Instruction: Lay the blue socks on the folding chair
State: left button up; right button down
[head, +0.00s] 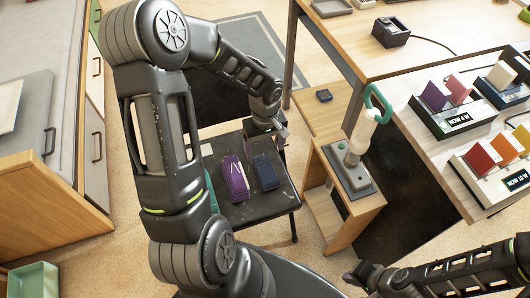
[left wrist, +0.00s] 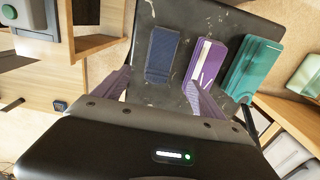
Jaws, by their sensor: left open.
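The blue socks (head: 265,172) are a flat dark-blue bundle lying on the black seat of the folding chair (head: 262,209). In the left wrist view the blue socks (left wrist: 162,54) lie left of a purple bundle (left wrist: 205,62), with bare seat around them. My left gripper (head: 279,138) is above the rear of the seat, beyond the blue socks in the head view. Its fingers are spread, with nothing between them in the left wrist view (left wrist: 160,90). My right gripper (head: 360,277) is low at the bottom of the head view, away from the chair; its opening is unclear.
A purple bundle (head: 235,178) and a teal one (head: 210,188), partly behind my left arm, share the seat. A small wooden stand (head: 348,205) with a grey device is right of the chair. Desks with colored cards stand farther right; a cabinet (head: 45,215) is left.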

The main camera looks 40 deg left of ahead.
pick_arm(q)
jog(key=shift+r, duration=0.1)
dwell(0.7)
jog(key=s+d+f+m+h, duration=0.1)
jog(key=d+f, duration=0.1)
jog(key=d, duration=0.2)
jog(key=d+f+m+h, duration=0.1)
jog(key=d+f, duration=0.1)
jog(key=d, duration=0.2)
jog(key=s+d+f+m, duration=0.1)
jog(key=d+f, duration=0.1)
jog(key=d, duration=0.2)
jog(key=shift+s+f+h, duration=0.2)
jog(key=shift+s+h, duration=0.1)
jog(key=shift+h, duration=0.1)
jog(key=s+d+f+m+h, duration=0.1)
jog(key=s+d+f+m, duration=0.5)
jog(key=s+d, duration=0.5)
notch_tip(320, 180, down, 2)
jog(key=shift+s+d+f+t, duration=0.1)
jog(key=shift+s+d+t, duration=0.3)
jog(key=shift+d, duration=0.45)
notch_tip(320, 180, up, 13)
jog(key=p, duration=1.2)
jog(key=shift+p, duration=0.35)
jog(key=shift+f, duration=0.1)
